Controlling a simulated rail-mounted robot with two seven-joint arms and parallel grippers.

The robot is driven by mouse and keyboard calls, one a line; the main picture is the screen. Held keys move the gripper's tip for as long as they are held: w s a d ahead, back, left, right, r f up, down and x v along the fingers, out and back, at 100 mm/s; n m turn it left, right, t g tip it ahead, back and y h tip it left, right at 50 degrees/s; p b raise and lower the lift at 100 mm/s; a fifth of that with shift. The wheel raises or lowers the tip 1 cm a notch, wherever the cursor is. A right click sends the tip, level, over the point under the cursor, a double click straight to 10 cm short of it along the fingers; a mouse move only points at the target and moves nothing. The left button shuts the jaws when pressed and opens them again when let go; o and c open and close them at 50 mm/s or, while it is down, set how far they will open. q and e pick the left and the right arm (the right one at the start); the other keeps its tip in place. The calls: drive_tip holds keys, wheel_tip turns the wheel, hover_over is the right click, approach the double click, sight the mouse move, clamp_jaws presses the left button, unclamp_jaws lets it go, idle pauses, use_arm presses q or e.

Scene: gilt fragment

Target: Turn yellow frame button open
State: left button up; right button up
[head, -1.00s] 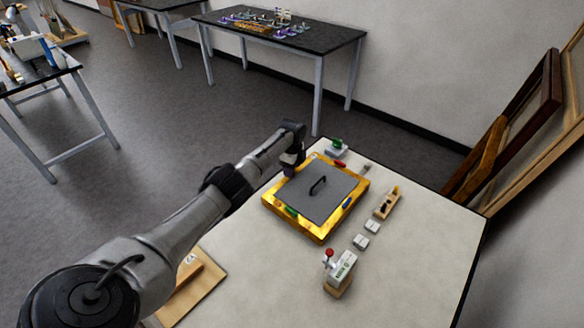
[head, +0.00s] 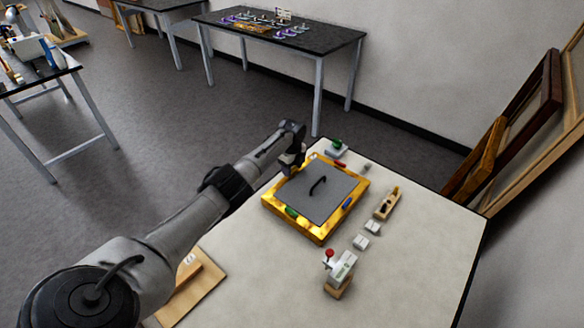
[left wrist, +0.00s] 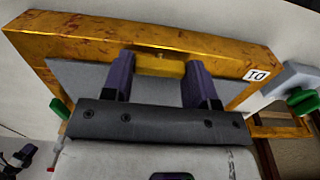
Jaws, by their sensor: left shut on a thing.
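The gilt frame (head: 320,237) lies flat on the pale table with a grey back panel (head: 325,196) and a black handle in it. A green button (head: 291,212) is on its near left edge and a blue button (head: 347,203) on its right edge. My left gripper (head: 291,171) is at the far left edge of the frame. My right gripper is not in view.
A green-topped device (head: 337,148) and a red piece (head: 340,163) are beyond the frame. A wooden tool (head: 387,203), small white blocks (head: 367,236) and a red-knobbed device (head: 340,272) are to the right. The table's right side is clear.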

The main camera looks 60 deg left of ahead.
use_arm(q)
drive_tip(key=shift+r, duration=0.1)
drive_tip(key=o, duration=0.9)
drive_tip(key=shift+o, duration=0.2)
wheel_tip(320, 180, up, 14)
drive_tip(key=p, duration=0.2)
idle(0.3)
